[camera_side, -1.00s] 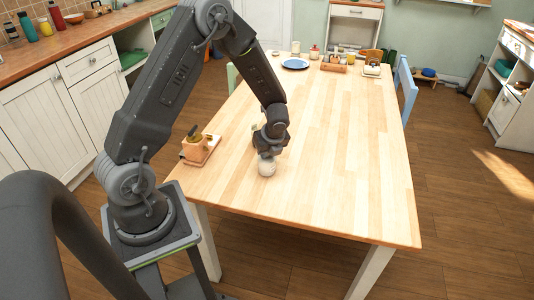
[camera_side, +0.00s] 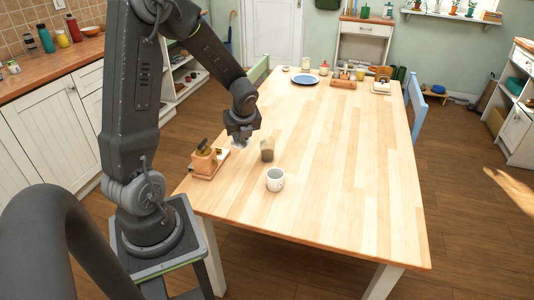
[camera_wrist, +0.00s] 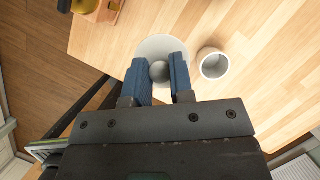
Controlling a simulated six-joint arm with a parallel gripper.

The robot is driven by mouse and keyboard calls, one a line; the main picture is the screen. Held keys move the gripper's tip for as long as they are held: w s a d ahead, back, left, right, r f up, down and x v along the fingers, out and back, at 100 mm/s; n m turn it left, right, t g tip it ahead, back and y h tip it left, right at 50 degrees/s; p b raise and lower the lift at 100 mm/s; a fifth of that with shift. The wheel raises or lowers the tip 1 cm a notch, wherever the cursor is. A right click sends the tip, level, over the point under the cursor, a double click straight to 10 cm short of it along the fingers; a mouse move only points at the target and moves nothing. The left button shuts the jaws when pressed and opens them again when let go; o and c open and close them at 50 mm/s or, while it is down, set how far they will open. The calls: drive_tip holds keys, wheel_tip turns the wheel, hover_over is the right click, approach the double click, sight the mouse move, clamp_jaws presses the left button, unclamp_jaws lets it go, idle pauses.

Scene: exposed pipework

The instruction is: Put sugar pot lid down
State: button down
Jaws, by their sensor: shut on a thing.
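My gripper (camera_side: 240,138) is above the left part of the table, off to the left of the pot. In the wrist view its blue fingers (camera_wrist: 163,78) are shut on the round grey knob of the sugar pot lid (camera_wrist: 160,42), a pale disc. In the side view the lid (camera_side: 240,146) shows only as a small pale patch under the gripper. The white sugar pot (camera_side: 275,179) stands upright and open on the table; it also shows in the wrist view (camera_wrist: 228,65), to the right of the lid.
A wooden tray with a pot (camera_side: 204,162) stands at the table's left edge. A blue plate (camera_side: 305,79) and several small things are at the far end. The table's middle and right are clear.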

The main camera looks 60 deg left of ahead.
drive_tip(key=w+d+f+m+t, duration=0.1)
drive_tip(key=w+d+f+m, duration=0.1)
drive_tip(key=w+d, duration=0.3)
drive_tip(key=w+d+f+m+t, duration=0.1)
drive_tip(key=w+d+f+m, duration=0.2)
drive_tip(key=w+d+f, duration=0.2)
drive_tip(key=w+d+f+m+t+h, duration=0.1)
drive_tip(key=w+d+f+m, duration=0.1)
drive_tip(key=w+d+f, duration=0.2)
drive_tip(key=shift+w+d+f+m, duration=0.15)
drive_tip(key=shift+w+d, duration=0.2)
drive_tip(key=shift+d, duration=0.25)
drive_tip(key=shift+w+d+m, duration=0.1)
drive_tip(key=shift+w+d, duration=0.2)
drive_tip(key=shift+d, duration=0.35)
drive_tip(key=shift+w+d+f+m, duration=0.15)
drive_tip(key=shift+w+d, duration=0.2)
drive_tip(key=shift+d, duration=0.25)
drive_tip(key=shift+f, duration=2)
drive_tip(key=shift+f, duration=0.1)
